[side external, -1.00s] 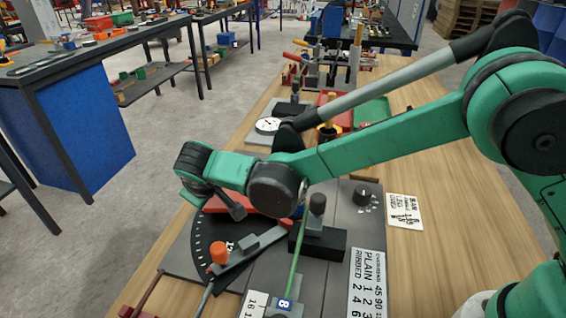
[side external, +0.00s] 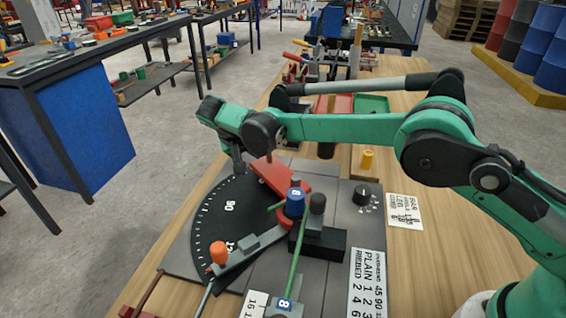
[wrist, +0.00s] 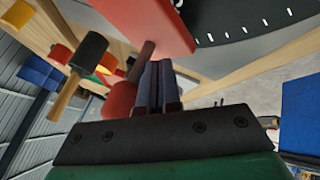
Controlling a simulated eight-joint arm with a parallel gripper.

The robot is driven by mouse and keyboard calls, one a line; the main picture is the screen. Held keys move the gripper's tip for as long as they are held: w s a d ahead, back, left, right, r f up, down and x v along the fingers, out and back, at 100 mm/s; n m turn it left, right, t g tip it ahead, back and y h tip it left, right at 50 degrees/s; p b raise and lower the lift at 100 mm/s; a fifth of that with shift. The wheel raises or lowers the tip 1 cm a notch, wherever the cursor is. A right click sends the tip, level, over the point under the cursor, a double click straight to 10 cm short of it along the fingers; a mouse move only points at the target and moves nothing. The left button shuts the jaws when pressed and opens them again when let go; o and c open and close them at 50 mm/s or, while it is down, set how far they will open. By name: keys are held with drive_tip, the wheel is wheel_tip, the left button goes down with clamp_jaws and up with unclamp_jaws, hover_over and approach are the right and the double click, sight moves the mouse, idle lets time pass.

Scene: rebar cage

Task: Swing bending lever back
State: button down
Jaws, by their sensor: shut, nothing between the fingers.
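The red bending lever (side external: 283,178) lies over the dark angle plate (side external: 222,222), reaching up and left from the blue roller (side external: 295,203). A green bar (side external: 297,250) runs past the roller, and a short green piece shows left of it. My gripper (side external: 239,167) hangs just left of the lever's far end. In the wrist view the gripper's fingers (wrist: 157,88) are shut and empty. A dark handle rod with a red knob (wrist: 121,97) stands close beside them, below the red lever (wrist: 150,22). I cannot tell whether they touch.
An orange knob (side external: 218,251) sits on a grey stop arm at the plate's front. Red and green trays (side external: 371,104) and a yellow peg (side external: 367,158) stand behind.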

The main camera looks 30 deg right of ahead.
drive_tip(key=s+d+m, duration=0.1)
drive_tip(key=d, duration=0.2)
drive_tip(key=s+d+m+g, duration=0.1)
drive_tip(key=d, duration=0.2)
drive_tip(key=s+d+m+g, duration=0.1)
drive_tip(key=d, duration=0.2)
drive_tip(key=shift+s+d+m+h, duration=0.15)
drive_tip(key=shift+s+m+h, duration=0.1)
drive_tip(key=shift+m+h, duration=0.15)
drive_tip(key=shift+s+d, duration=0.95)
drive_tip(key=w+a+r, duration=0.3)
drive_tip(key=a+r, duration=0.2)
drive_tip(key=r, duration=0.3)
drive_tip(key=s+d+r+n+t+y, duration=0.2)
drive_tip(key=s+d+r+n+y, duration=0.25)
drive_tip(key=s, duration=0.35)
drive_tip(key=s+f+n+t+y, duration=0.2)
drive_tip(key=s+f+t+y, duration=0.1)
drive_tip(key=s, duration=0.9)
drive_tip(key=shift+f+n+t, duration=0.35)
drive_tip(key=shift+f+t, duration=0.05)
drive_tip(key=shift+f, duration=0.35)
